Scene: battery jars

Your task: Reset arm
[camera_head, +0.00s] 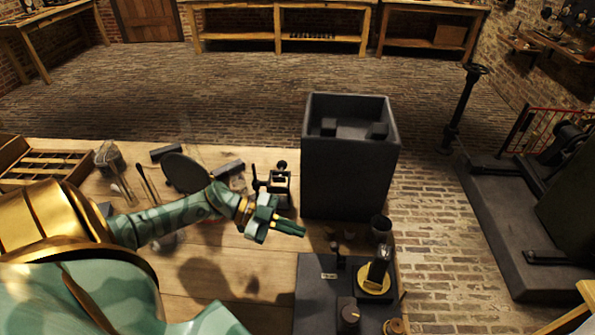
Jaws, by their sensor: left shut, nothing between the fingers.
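My left arm, green and gold, reaches in from the left over the wooden table (215,285). My left gripper (298,230) is shut and empty. It hangs in front of the tall dark open box (345,180), near its lower left corner; I cannot tell whether they touch. My right gripper is not in view. The arm and gripper hide part of the table's middle.
A dark board (315,290) at the front right carries a disc with an upright block (377,270). A dark cup (381,229) stands behind it. A small clamp-like device (274,180) and a round dark disc (186,172) lie behind my arm. A compartment tray (45,165) is at left.

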